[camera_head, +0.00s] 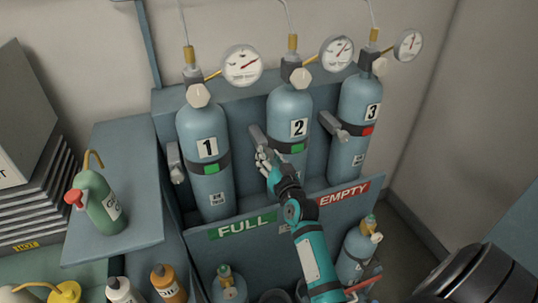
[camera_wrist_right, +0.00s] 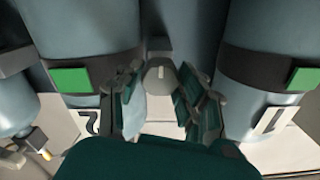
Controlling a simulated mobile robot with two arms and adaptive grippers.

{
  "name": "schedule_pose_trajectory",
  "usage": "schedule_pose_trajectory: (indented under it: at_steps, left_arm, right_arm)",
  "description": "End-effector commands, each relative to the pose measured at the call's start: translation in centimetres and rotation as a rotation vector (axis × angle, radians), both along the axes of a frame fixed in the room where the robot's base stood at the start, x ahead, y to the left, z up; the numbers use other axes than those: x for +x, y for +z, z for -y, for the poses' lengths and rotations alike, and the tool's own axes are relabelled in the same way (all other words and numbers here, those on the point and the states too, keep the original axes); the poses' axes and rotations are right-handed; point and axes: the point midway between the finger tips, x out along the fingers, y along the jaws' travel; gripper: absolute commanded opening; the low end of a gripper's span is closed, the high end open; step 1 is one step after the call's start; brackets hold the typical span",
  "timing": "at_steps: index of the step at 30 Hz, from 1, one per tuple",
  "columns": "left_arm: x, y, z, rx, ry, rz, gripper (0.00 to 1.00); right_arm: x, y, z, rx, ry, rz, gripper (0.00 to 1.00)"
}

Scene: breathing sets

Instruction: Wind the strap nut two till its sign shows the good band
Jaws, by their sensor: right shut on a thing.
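Cylinder two (camera_head: 289,105) stands in the middle of the rack, with a dark strap (camera_head: 273,147) around it. The sign on that strap (camera_head: 297,148) shows green; it is also green in the right wrist view (camera_wrist_right: 70,80). A grey lever-like bracket (camera_head: 257,136) sits at the strap's left end. My right gripper (camera_head: 264,159) is at this bracket's lower end, left of cylinder two. In the right wrist view its fingers (camera_wrist_right: 158,98) close around the grey strap nut two (camera_wrist_right: 160,74); the fingers partly hide it. My left gripper is not in view.
Cylinder one (camera_head: 204,128) at left has a green sign (camera_head: 211,168); cylinder three (camera_head: 360,100) at right has a red sign (camera_head: 367,131). The rack's front panel (camera_head: 255,240) reads FULL and EMPTY. A green bottle (camera_head: 100,205) stands on the left shelf. Smaller cylinders stand below.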

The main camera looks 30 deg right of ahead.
Motion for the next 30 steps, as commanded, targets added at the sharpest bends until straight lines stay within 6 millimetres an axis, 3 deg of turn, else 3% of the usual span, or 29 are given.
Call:
schedule_pose_trajectory:
  at_steps: [3,4,9,20,30]
  left_arm:
    - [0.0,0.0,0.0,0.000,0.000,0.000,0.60]
    - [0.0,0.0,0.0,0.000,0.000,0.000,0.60]
    - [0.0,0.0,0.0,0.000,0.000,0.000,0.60]
    - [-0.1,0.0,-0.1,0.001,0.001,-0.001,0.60]
    - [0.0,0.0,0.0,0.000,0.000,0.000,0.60]
  right_arm:
    - [0.0,0.0,0.0,-0.002,0.000,0.000,0.04]
    - [0.0,0.0,0.0,-0.002,0.000,0.000,0.39]
    - [0.0,0.0,0.0,-0.004,0.000,-0.001,0.60]
    - [-0.7,-0.1,-0.2,-0.005,-0.001,-0.002,0.60]
    - [-7.2,-0.2,-1.7,-0.006,-0.001,-0.006,0.60]
